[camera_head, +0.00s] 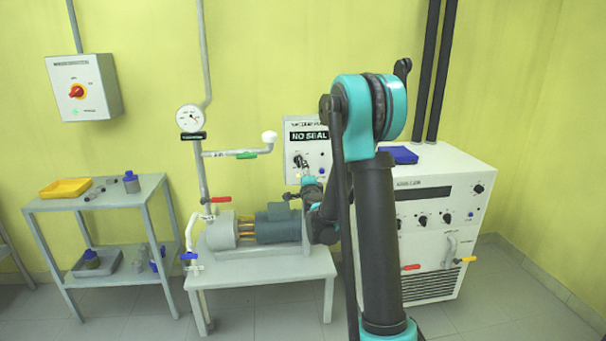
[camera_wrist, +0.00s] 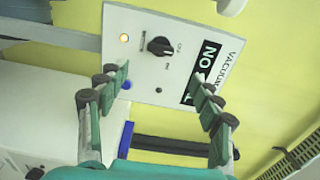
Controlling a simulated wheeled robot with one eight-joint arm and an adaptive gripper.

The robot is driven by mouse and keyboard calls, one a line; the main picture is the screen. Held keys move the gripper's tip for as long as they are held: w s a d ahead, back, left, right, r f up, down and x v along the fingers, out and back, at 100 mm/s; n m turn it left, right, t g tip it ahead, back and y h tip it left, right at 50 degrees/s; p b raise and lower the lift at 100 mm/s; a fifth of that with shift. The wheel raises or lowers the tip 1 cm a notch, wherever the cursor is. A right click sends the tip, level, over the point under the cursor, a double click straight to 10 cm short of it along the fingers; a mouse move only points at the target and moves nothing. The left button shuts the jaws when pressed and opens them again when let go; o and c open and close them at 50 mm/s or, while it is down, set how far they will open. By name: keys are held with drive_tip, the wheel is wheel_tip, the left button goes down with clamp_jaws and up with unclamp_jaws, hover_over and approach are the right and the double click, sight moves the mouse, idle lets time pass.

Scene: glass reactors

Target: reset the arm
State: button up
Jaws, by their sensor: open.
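My arm (camera_head: 375,225) rises in the right half of the head view and bends down behind itself towards the pump bench. My gripper (camera_wrist: 160,82) is open and empty in the wrist view, with its two fingers apart. It faces the white vacuum control box (camera_wrist: 145,35), which has a black knob (camera_wrist: 160,46), a lit orange lamp (camera_wrist: 124,38) and a dark display. In the head view the box (camera_head: 290,126) hangs on the wall and reads "NO SEAL". My gripper is in front of its lower part; whether it touches cannot be told.
A pump (camera_head: 277,226) stands on a low bench (camera_head: 262,268). A white chiller cabinet (camera_head: 440,215) stands right, with a blue tray (camera_head: 400,155) on top. A shelf cart (camera_head: 98,196) stands left, a red-knob switch box (camera_head: 84,88) above it. Floor shows at the right.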

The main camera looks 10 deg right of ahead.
drive_tip(key=s+a+f+n+g+y, duration=0.1)
drive_tip(key=s+a+n+g+y, duration=0.25)
drive_tip(key=s+n, duration=0.4)
drive_tip(key=s+a+f+n+g+y, duration=0.1)
drive_tip(key=s+a+n+g+y, duration=0.25)
drive_tip(key=s, duration=0.65)
drive_tip(key=s+d+f+n+g+h, duration=0.2)
drive_tip(key=s+d+f, duration=0.1)
drive_tip(key=s, duration=0.5)
drive_tip(key=s+d+f+n+g+h, duration=0.2)
drive_tip(key=s+d+f, duration=0.2)
drive_tip(key=s, duration=0.5)
drive_tip(key=s+d+f+n+g+h, duration=0.2)
drive_tip(key=s+d+f+h, duration=0.1)
drive_tip(key=s+f, duration=0.4)
drive_tip(key=shift+s+d+f+n+g, duration=0.15)
drive_tip(key=shift+s+d+n+g, duration=0.25)
drive_tip(key=shift+s, duration=0.8)
